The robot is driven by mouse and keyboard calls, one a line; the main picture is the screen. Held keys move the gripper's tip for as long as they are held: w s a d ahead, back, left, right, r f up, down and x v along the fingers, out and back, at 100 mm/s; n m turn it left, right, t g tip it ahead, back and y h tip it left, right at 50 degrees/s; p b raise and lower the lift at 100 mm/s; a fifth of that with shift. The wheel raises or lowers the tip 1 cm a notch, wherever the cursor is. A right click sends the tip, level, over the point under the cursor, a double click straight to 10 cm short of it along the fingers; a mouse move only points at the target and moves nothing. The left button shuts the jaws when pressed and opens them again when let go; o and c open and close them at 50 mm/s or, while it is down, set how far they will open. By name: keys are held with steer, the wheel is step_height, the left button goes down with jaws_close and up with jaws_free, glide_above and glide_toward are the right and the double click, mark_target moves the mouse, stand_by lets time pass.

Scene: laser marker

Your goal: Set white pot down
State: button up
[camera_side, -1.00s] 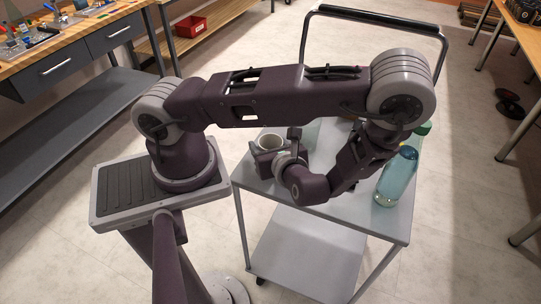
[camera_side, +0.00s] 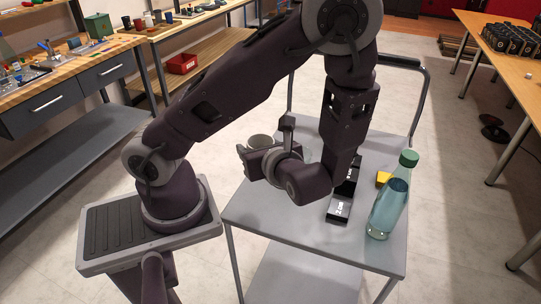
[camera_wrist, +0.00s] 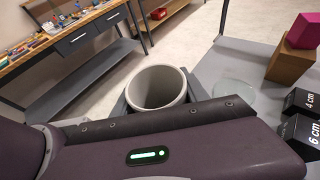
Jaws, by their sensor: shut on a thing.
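The white pot (camera_side: 259,141) is a light, round, open-topped cup. In the wrist view the pot (camera_wrist: 157,87) is upright and looks empty, with its rim facing the camera. My gripper (camera_side: 256,158) is shut on the pot, with dark fingers at its sides. The gripper body hides the pot's lower part and base, so I cannot tell its height above the grey cart top (camera_side: 290,236). In the side view it appears near the cart's left side.
A blue-green bottle (camera_side: 388,208) with a green cap stands at the cart's right. Black labelled blocks (camera_side: 341,208) and a yellow block (camera_side: 383,178) are near it. The wrist view shows a clear round dish (camera_wrist: 234,91), a brown box (camera_wrist: 290,62) and a pink block (camera_wrist: 303,30).

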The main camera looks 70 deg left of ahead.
step_height(320, 180, up, 10)
steer(key=shift+f, duration=0.1)
steer(key=s+d+f+n+g+h, duration=0.2)
steer(key=d+f+n+g+h, duration=0.55)
steer(key=n+g+h, duration=0.75)
steer(key=w+a+n+t+h, duration=0.3)
steer(key=w+n+t+h, duration=0.95)
steer(key=w+n, duration=0.8)
steer(key=w+a+r+n+t+y, duration=0.25)
steer(key=a+n+t, duration=0.2)
steer(key=a, duration=0.45)
steer(key=w+a+r+n+t+y, duration=0.25)
steer(key=w+a+n+t, duration=0.2)
steer(key=a, duration=0.35)
steer(key=w+a+r+n+t+y, duration=0.25)
steer(key=a+n+t, duration=0.2)
steer(key=a, duration=0.45)
steer(key=shift+m, duration=0.6)
step_height(320, 180, down, 20)
steer(key=shift+s+d+f, duration=0.1)
steer(key=shift+f, duration=0.1)
